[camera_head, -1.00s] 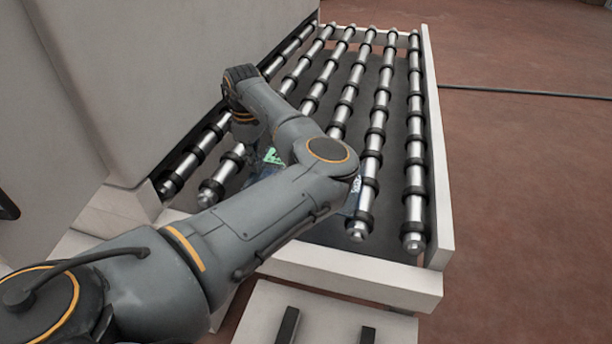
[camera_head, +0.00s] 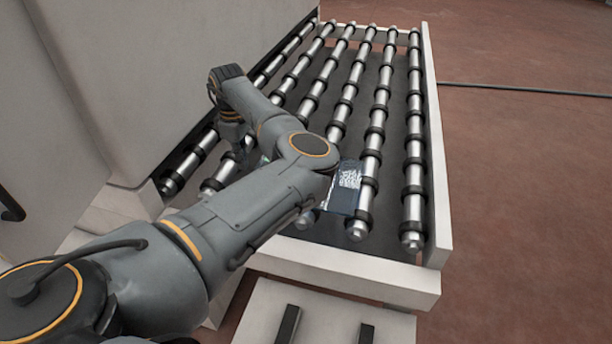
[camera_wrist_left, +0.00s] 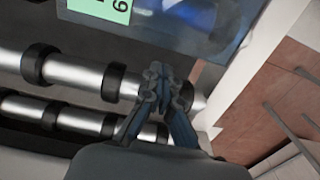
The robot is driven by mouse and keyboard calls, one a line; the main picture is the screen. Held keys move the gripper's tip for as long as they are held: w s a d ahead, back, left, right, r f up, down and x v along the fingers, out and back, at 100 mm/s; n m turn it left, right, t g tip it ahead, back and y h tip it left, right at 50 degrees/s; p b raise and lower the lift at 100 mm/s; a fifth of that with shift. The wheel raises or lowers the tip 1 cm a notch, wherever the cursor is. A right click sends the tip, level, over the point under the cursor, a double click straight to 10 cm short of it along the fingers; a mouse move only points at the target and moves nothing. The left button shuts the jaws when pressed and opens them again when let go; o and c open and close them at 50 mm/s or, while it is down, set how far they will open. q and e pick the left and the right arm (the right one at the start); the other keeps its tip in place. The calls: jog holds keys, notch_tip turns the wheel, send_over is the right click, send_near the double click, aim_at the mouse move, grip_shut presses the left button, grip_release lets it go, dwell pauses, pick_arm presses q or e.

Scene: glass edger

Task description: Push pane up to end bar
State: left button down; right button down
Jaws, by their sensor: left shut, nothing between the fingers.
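The glass pane (camera_head: 343,202) lies on the rollers at the near end of the conveyor. It is clear, with a white printed patch; my left arm hides much of it. In the left wrist view the pane (camera_wrist_left: 190,38) fills the top, with a green label on it. My left gripper (camera_wrist_left: 168,82) is shut and empty, its tips close to the pane's edge; I cannot tell if they touch. A white bar (camera_head: 350,270) crosses the conveyor's near end; another (camera_head: 397,38) crosses the far end. My right gripper is out of view.
A large pale machine housing (camera_head: 150,80) stands along the conveyor's left side. A white side rail (camera_head: 437,150) runs along its right. A pale block with two dark bars (camera_head: 325,315) stands in front. The rollers beyond the pane are bare.

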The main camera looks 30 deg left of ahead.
pick_arm(q)
jog(key=shift+f, duration=0.15)
jog(key=shift+f, duration=0.65)
jog(key=shift+d, duration=0.15)
jog(key=shift+w+d+p, duration=0.2)
jog(key=shift+d+p, duration=0.2)
jog(key=shift+d, duration=0.25)
jog(key=shift+w+d+p, duration=0.2)
jog(key=shift+d+p, duration=0.15)
jog(key=shift+d, duration=0.25)
jog(key=shift+w+d+p, duration=0.35)
jog(key=shift+d+p, duration=0.05)
jog(key=shift+d, duration=0.65)
jog(key=shift+w+d+p, duration=0.3)
jog(key=shift+d+p, duration=0.1)
jog(key=shift+d, duration=0.6)
jog(key=shift+w+d+p, duration=0.35)
jog(key=shift+d+p, duration=0.05)
jog(key=shift+d, duration=0.65)
jog(key=shift+a, duration=0.1)
jog(key=shift+s+a+p, duration=0.2)
jog(key=shift+a+p, duration=0.2)
jog(key=shift+a, duration=0.15)
jog(key=shift+s+a+p, duration=0.2)
jog(key=shift+a, duration=0.4)
jog(key=shift+s+a+p, duration=0.15)
jog(key=shift+a, duration=0.4)
